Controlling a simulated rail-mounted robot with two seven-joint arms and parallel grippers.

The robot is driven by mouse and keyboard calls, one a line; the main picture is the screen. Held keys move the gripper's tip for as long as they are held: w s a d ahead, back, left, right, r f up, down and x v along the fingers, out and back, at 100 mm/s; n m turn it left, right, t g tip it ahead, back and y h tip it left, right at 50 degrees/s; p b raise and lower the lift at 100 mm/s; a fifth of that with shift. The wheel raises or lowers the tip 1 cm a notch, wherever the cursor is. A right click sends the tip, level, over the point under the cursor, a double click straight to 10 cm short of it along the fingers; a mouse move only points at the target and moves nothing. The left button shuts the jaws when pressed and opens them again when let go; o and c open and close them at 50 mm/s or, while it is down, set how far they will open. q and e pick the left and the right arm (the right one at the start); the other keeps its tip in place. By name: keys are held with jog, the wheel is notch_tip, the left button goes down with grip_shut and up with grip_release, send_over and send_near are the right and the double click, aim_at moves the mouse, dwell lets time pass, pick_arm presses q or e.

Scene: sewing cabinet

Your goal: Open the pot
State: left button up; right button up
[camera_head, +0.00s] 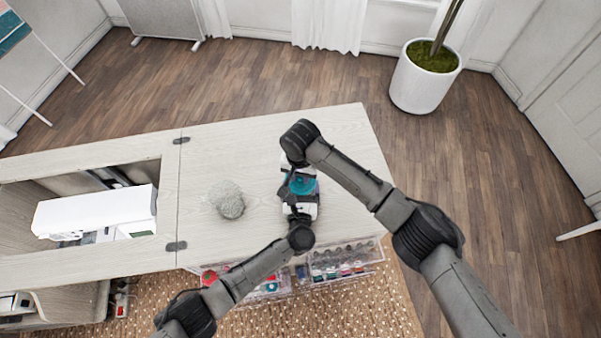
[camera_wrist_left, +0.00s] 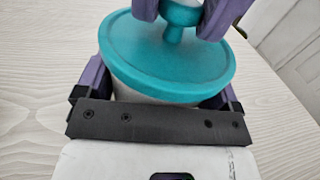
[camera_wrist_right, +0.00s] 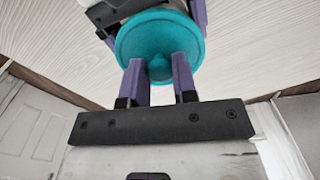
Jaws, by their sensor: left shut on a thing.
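The pot has a round teal lid (camera_head: 303,185) with a knob and a pale body (camera_wrist_left: 130,94), and it stands upright on the cabinet top. The lid looks seated on the body. My left gripper (camera_head: 300,197) is shut on the pot body, one finger on each side below the rim, as the left wrist view shows. My right gripper (camera_wrist_right: 159,67) is over the lid with its fingers apart on either side of the knob (camera_wrist_right: 158,69). Gaps show between the knob and the fingers. Much of the pot is hidden by my arms in the head view.
A grey, rough round object (camera_head: 228,200) sits on the cabinet top (camera_head: 345,135) left of the pot. A white sewing machine (camera_head: 95,213) lies in the recess further left. Clear drawers (camera_head: 340,262) with sewing supplies are at the front edge. A potted plant (camera_head: 425,78) stands on the floor behind.

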grip_shut()
jog(key=shift+r, duration=0.35)
dwell(0.8)
jog(key=shift+r, duration=0.8)
jog(key=shift+r, duration=0.1)
jog(key=shift+r, duration=1.95)
pick_arm(q)
jog(key=o, duration=1)
jog(key=shift+o, duration=0.2)
